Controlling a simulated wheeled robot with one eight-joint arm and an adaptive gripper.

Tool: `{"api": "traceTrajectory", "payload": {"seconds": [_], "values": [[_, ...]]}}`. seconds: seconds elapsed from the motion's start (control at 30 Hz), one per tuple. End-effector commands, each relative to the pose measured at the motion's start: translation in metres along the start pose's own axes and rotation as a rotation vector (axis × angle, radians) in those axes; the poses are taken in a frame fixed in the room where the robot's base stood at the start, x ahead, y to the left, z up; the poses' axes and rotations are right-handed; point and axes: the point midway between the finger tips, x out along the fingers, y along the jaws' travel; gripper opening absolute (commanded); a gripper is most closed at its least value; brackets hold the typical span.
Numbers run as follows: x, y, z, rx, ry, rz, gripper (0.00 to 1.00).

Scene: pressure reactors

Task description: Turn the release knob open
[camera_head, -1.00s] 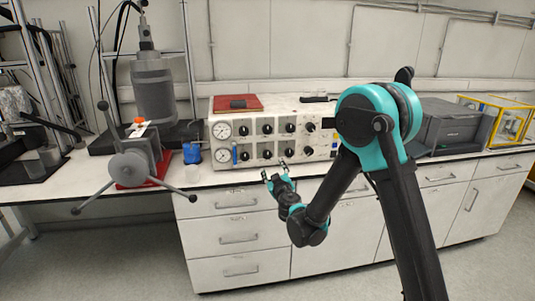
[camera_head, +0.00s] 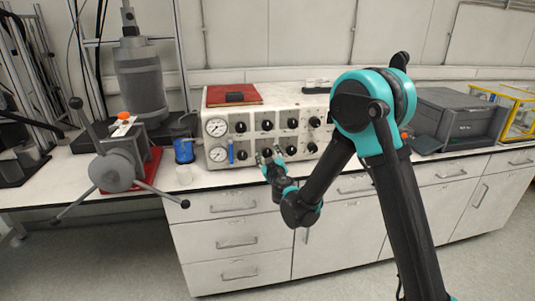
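A white control box (camera_head: 222,180) stands on the bench, with two round gauges at its left and two rows of black knobs. The labels are too small to read, so I cannot tell which knob is the release knob. My gripper (camera_head: 267,156) is at the lower row, in front of the second knob from the left. Its two fingers are apart, one to each side of that knob, which they partly hide. I cannot tell whether they touch it. A blue lever (camera_head: 231,152) sits beside the lower gauge.
A grey reactor part with long spoke handles (camera_head: 117,171) stands left on a red base, beside a blue cup (camera_head: 184,151). A red book (camera_head: 220,96) lies on the box. A dark grey case (camera_head: 461,118) and a yellow-framed box (camera_head: 515,100) stand right. Drawers (camera_head: 232,243) lie below the bench.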

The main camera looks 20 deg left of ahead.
Motion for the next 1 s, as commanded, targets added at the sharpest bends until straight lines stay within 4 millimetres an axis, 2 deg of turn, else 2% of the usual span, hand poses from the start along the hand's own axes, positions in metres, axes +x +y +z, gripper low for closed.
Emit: {"api": "traceTrajectory", "payload": {"seconds": [0.07,0.4,0.77,1.0], "values": [[0.0000,0.0001,0.0001,0.000,0.000,0.000,0.49],[-0.0001,0.0002,0.0001,0.000,0.000,0.000,0.08],[-0.0002,0.0002,0.0002,-0.062,0.000,0.000,0.08],[-0.0004,0.0006,0.0003,-0.225,-0.001,0.000,0.08]]}}
